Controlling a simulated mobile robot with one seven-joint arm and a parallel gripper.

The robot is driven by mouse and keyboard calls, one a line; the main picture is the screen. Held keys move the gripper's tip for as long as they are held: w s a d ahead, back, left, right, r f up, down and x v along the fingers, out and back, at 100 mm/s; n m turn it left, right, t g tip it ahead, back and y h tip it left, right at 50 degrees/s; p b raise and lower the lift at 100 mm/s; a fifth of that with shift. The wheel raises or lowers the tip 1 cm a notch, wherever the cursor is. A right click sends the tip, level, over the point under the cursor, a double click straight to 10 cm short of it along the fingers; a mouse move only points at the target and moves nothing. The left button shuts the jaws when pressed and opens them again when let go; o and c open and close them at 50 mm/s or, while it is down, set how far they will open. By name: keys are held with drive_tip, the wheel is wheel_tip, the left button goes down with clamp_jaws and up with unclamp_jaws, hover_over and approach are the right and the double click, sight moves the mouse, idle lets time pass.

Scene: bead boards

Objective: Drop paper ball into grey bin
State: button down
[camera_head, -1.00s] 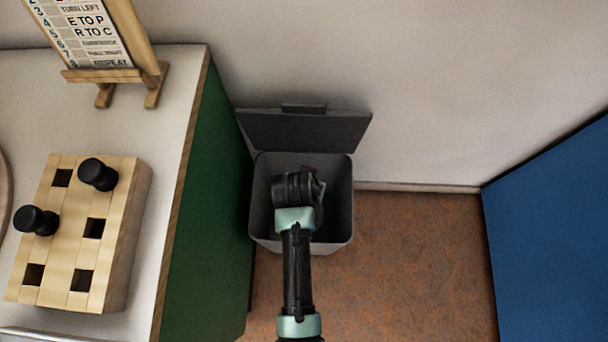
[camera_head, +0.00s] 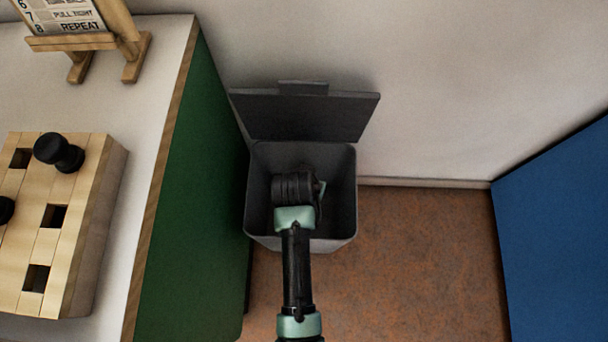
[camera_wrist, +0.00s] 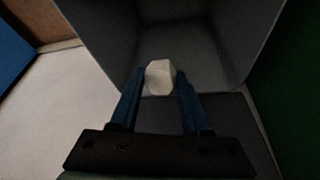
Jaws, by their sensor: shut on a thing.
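The grey bin (camera_head: 341,233) stands on the floor with its lid (camera_head: 303,115) raised against the wall. My arm reaches over the bin in the head view, and its wrist hides the fingers and the ball there. In the wrist view, my gripper (camera_wrist: 160,83) is shut on the white paper ball (camera_wrist: 160,77), held between the two blue fingertips. The inside of the grey bin (camera_wrist: 215,40) shows behind the ball, and I see nothing else in it.
A green-sided cabinet (camera_head: 190,205) with a white top stands close to the bin's left. On it are a wooden peg board (camera_head: 95,235) with black pegs and a sign on a stand (camera_head: 75,42). A blue panel (camera_head: 560,225) stands at the right. Brown floor (camera_head: 420,260) is free between.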

drive_tip(key=shift+c, duration=1.4)
unclamp_jaws()
drive_tip(key=shift+r, duration=0.1)
drive_tip(key=p+v, duration=0.5)
drive_tip(key=v, duration=0.8)
